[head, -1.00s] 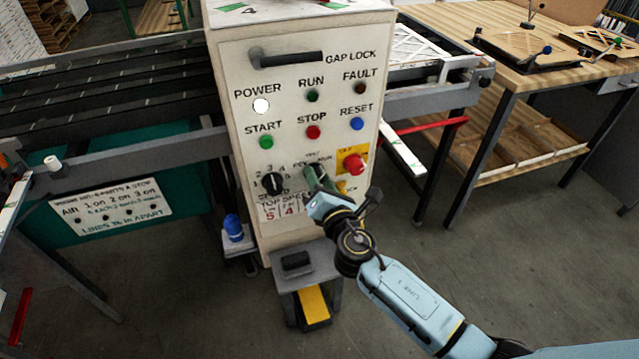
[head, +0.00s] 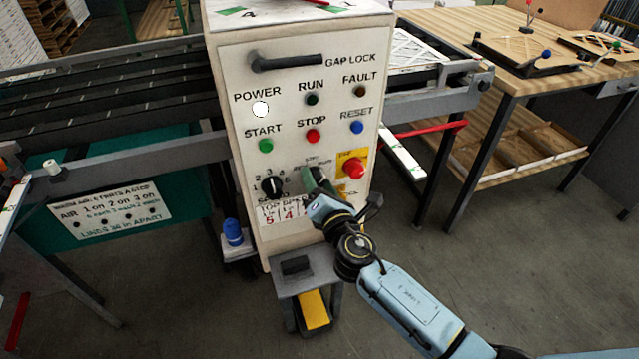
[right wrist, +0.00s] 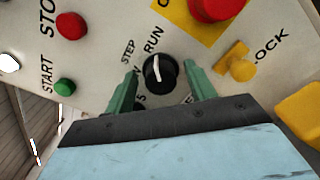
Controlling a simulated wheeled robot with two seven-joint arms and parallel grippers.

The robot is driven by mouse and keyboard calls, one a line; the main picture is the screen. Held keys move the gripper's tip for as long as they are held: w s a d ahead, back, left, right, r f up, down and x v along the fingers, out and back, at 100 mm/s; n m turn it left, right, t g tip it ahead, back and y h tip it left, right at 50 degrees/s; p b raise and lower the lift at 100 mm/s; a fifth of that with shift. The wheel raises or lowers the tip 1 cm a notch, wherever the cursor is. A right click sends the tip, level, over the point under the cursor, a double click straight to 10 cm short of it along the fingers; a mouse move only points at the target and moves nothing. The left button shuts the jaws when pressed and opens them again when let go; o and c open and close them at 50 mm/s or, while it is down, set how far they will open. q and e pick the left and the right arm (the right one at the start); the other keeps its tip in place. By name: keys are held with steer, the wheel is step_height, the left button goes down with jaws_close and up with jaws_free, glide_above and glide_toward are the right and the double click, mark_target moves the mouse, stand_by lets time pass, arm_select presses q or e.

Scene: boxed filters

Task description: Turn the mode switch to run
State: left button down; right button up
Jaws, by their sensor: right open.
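The mode switch (right wrist: 159,72) is a round black knob with a white line on its face, in the middle of the right wrist view. The words STEP and RUN are printed above it there. Its white line stands nearly upright in that view, with its upper end towards RUN. My right gripper (right wrist: 161,70) is open, with one green finger on each side of the knob; I cannot tell whether they touch it. In the head view my right gripper (head: 319,186) is at the lower part of the control panel (head: 290,105) and hides most of the switch. My left gripper is not in view.
A black numbered selector (head: 271,187) is left of the gripper. A red button (head: 353,168) on a yellow plate is close on the right. A yellow key-like knob (right wrist: 237,62) sits near the right finger. A small stand (head: 305,275) is below the panel.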

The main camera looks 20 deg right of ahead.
steer(key=s+b, duration=0.1)
steer(key=s, duration=1.2)
steer(key=shift+s+d, duration=0.2)
steer(key=shift+d, duration=0.05)
steer(key=s+d+f+m+g+b, duration=0.1)
steer(key=s+d+f+m+g, duration=0.15)
steer(key=f, duration=0.85)
steer(key=s+d+f+m+g+h, duration=0.1)
steer(key=s+f+m+g, duration=0.3)
steer(key=f, duration=0.7)
steer(key=s+d+f+m+g+b, duration=0.1)
steer(key=s+d+f+m+g, duration=0.2)
steer(key=f, duration=0.8)
steer(key=s+f+m+g, duration=0.2)
steer(key=s+f+m, duration=0.3)
steer(key=s, duration=0.4)
steer(key=s+d+f+m+g+b, duration=0.1)
steer(key=s+f+m+g, duration=0.2)
steer(key=s+f+m, duration=0.2)
steer(key=s+d+f+m+g, duration=0.1)
steer(key=s+f+m, duration=0.4)
steer(key=s, duration=0.8)
step_height(320, 180, down, 3)
steer(key=shift+s+g, duration=0.4)
steer(key=shift+g, duration=0.35)
